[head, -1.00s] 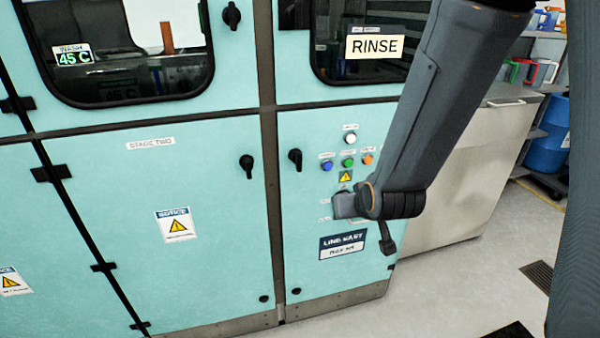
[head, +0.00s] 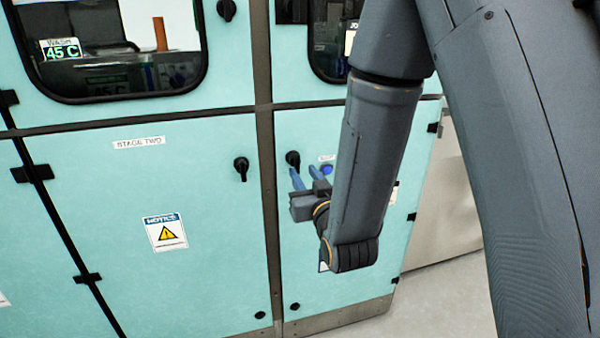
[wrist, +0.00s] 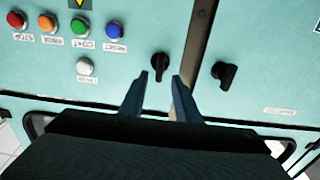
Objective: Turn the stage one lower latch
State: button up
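A black latch (head: 293,158) sits on the panel right of the dark post. It also shows in the wrist view (wrist: 160,62), where its handle lines up with the gap between my fingertips. My gripper (head: 309,176) is just below this latch in the head view, with its blue fingers pointing up toward it. In the wrist view my gripper (wrist: 161,77) is open; contact with the latch cannot be told. A second black latch (head: 241,168) is on the stage two door, and shows in the wrist view (wrist: 224,72). No stage one label is readable.
Several coloured buttons, including a blue one (wrist: 113,30), are on the panel beside the latch. The dark post (head: 265,200) runs between the two latches. A notice sign (head: 165,232) is on the left door. Floor (head: 450,290) is clear at the right.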

aim_at(298, 164)
jog(key=shift+p+x, duration=0.3)
jog(key=shift+x, duration=2.05)
grip_shut()
